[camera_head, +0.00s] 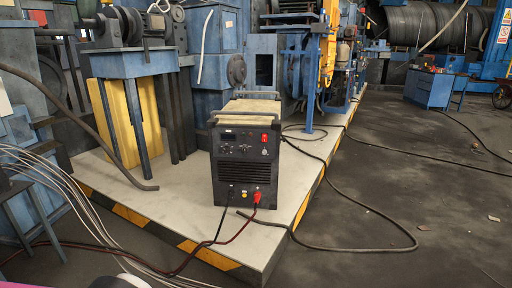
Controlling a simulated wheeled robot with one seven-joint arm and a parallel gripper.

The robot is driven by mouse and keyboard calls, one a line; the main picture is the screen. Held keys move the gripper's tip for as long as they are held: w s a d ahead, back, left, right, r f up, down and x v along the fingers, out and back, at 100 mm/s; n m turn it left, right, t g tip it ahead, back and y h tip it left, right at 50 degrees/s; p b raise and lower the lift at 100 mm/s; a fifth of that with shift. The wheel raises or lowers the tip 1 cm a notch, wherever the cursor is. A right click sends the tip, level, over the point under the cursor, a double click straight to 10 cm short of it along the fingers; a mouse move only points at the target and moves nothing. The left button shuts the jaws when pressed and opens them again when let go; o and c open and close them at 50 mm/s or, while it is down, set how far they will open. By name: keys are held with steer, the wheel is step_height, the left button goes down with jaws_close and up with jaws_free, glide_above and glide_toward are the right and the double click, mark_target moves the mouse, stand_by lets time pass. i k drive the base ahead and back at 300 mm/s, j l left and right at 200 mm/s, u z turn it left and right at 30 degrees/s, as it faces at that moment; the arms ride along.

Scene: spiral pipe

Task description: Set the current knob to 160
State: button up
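A black welding machine (243,165) stands upright on the raised pale platform, its front panel facing me. The panel has a small dark display at its upper left, a red switch (264,138) at its upper right, and small knobs or buttons in the middle. A small dial (265,152) shows below the red switch. The markings are too small to read, so I cannot tell which control is the current knob or its setting.
The platform (185,205) has a yellow-black striped edge. Black and red cables run from the machine's lower front across the platform and floor. A dark hose (345,249) loops on the floor at right. A blue stand (135,65) with yellow blocks stands left. Open floor lies right.

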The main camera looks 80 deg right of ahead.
mark_target(226, 149)
steer(key=z, duration=2.95)
